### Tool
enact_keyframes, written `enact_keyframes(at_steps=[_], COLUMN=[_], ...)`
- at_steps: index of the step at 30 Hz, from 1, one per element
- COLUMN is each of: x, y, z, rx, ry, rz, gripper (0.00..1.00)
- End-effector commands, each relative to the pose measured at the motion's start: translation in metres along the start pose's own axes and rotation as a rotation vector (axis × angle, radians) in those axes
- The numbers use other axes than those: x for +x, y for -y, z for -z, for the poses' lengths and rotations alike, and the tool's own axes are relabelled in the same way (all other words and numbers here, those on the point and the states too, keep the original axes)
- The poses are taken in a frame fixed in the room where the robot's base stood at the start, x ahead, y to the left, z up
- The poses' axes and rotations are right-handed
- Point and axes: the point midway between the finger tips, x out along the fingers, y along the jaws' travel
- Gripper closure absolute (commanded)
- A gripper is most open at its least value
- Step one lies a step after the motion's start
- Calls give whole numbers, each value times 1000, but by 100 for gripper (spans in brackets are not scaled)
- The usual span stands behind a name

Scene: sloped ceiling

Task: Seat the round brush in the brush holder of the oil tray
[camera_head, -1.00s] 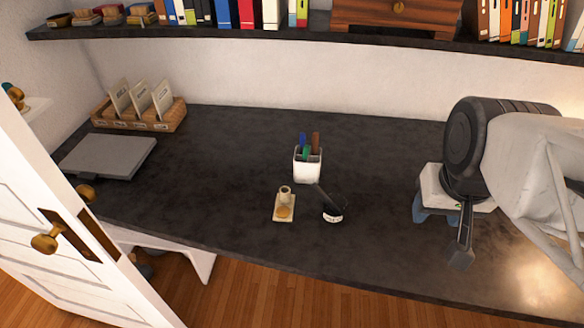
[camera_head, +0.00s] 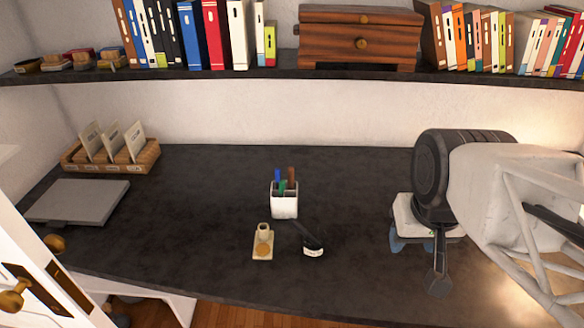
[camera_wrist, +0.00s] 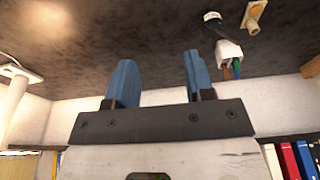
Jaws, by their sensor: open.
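The oil tray (camera_head: 258,254) is a small cream plate near the middle of the desk, with an upright hollow cream holder (camera_head: 264,231) at its back and an amber round patch in front. Just right of it lies a dark piece (camera_head: 313,242) with a thin end and a white-marked end; it is probably the round brush, but too small to be sure. It also shows at the top of the wrist view (camera_wrist: 212,17). My gripper (camera_head: 412,244) is to the right, apart from both. Its blue fingers (camera_wrist: 158,60) are open with nothing between them.
A white cup (camera_head: 285,206) of pens stands just behind the dark piece. A grey laptop-like slab (camera_head: 78,202) and a wooden card box (camera_head: 108,157) are at the left. A shelf (camera_head: 200,75) of books runs above the desk. The desk between tray and slab is clear.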

Motion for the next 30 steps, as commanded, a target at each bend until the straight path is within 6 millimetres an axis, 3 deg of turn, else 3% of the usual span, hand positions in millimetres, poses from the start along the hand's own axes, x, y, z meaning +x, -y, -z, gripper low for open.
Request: enact_keyframes(at_steps=[17,23,30], x=[0,0,5], y=[1,6,21], z=[4,26,78], rx=[-15,-102,-313], ry=[2,16,43], rz=[1,5,18], gripper=[47,47,47])
